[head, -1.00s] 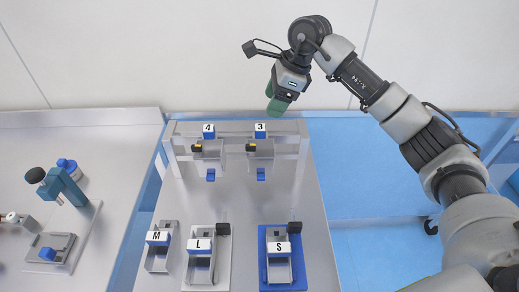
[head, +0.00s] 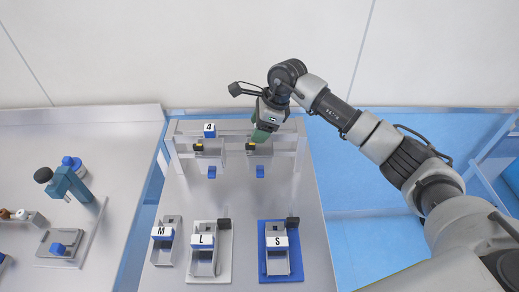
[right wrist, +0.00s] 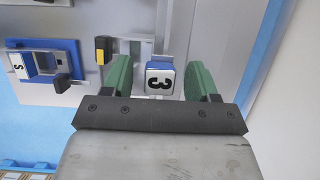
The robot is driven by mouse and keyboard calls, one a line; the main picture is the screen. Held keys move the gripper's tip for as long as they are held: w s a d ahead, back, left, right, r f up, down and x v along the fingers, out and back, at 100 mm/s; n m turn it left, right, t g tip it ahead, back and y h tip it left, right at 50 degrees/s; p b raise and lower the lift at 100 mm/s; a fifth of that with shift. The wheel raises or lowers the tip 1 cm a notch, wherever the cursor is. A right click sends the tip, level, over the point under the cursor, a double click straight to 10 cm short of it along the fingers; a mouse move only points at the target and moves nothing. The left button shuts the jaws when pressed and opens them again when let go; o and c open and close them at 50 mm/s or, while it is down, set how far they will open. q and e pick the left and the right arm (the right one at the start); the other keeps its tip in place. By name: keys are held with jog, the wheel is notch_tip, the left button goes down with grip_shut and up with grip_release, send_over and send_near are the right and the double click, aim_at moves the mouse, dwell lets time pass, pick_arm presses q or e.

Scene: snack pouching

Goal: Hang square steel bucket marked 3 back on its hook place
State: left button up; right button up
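The block marked 3 (right wrist: 160,82) is blue with a white face. In the right wrist view it stands between the two green fingers of my right gripper (right wrist: 160,75), with a gap on each side. In the head view my right gripper (head: 264,134) is over the right half of the steel rack (head: 172,146) and hides that block. A grey body (head: 262,149) is partly visible below the gripper at the rack; I cannot tell whether it is the bucket or how it hangs. My left gripper is not in view.
The block marked 4 (head: 209,130) is on the rack's left half. In front stand steel trays marked M (head: 167,250), L (head: 203,262) and S (head: 278,263), the last on a blue base. A teal device (head: 72,185) stands on the left table.

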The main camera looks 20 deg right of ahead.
grip_shut()
jog(key=shift+r, duration=0.1)
jog(key=shift+r, duration=0.1)
